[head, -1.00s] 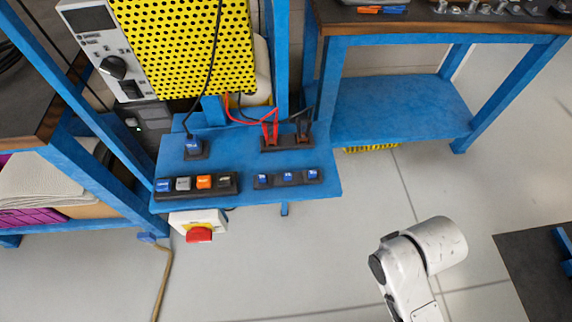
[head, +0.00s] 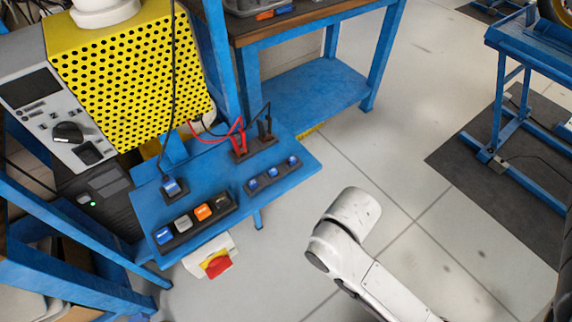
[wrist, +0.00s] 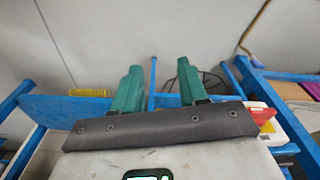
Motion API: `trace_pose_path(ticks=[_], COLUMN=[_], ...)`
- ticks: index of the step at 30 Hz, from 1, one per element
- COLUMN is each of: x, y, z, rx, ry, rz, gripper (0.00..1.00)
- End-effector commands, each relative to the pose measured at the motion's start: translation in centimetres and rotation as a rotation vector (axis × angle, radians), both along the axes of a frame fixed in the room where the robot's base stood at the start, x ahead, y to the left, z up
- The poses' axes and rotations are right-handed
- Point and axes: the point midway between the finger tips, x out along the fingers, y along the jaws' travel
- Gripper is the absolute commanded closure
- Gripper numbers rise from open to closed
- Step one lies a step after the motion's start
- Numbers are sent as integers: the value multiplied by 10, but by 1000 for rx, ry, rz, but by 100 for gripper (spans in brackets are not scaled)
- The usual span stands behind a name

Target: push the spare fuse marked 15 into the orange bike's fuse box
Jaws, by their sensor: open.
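My gripper (wrist: 158,76) shows in the wrist view with its two green fingers apart and nothing between them. It is over open floor, in front of the blue shelf (wrist: 70,110). In the head view only my white arm shows, at the lower middle; the gripper itself is not seen there. No piece can be made out as the fuse marked 15.
A dark block with several coloured buttons (head: 182,223), a red switch (head: 217,266) and red and black plugs (head: 240,140) are at the blue shelf. A yellow perforated unit (head: 130,80) stands behind. A blue stand (head: 505,110) is at right on a dark mat (head: 455,155). Floor between is clear.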

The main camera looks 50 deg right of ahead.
Motion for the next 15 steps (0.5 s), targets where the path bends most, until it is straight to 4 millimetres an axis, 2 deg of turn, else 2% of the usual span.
trace_pose_path(ticks=[5,8,11,15], x=[1,11,33,81], y=[-1,-8,-24,-60], z=[1,7,20,51], rx=[0,-6,-13,-15], ry=[0,-2,-2,-7], rz=[-7,-73,-237,-618], gripper=[57,57,57,57])
